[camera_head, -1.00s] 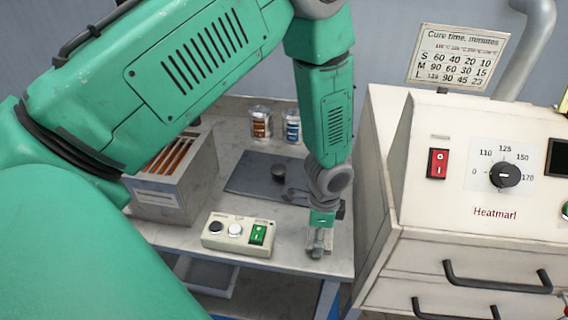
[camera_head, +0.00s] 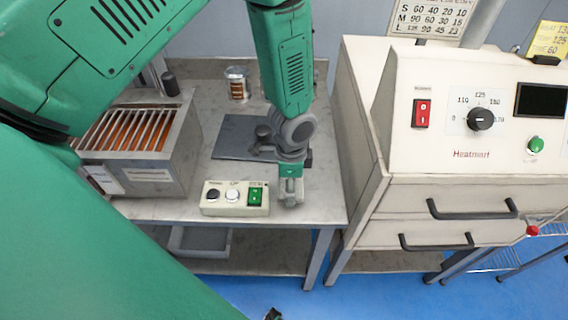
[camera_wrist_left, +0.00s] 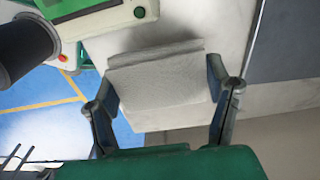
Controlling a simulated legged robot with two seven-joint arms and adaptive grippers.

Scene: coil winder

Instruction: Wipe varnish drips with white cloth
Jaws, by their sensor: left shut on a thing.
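My left gripper (camera_head: 290,190) is low over the steel bench, just right of the small control box (camera_head: 235,198). In the left wrist view its two fingers (camera_wrist_left: 165,95) are on either side of a folded white cloth (camera_wrist_left: 160,82), and they are shut on it. The cloth looks greyish and lies flat against or just over the pale bench top; I cannot tell whether it touches. In the head view the cloth is mostly hidden by the gripper. No varnish drips can be made out.
A grey tank (camera_head: 160,183) with bars over orange contents stands left on the bench (camera_head: 322,195). A dark mat (camera_head: 232,138) lies behind the gripper. A can (camera_head: 237,84) stands at the back. The Heatmart oven (camera_head: 460,170) stands close to the bench's right.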

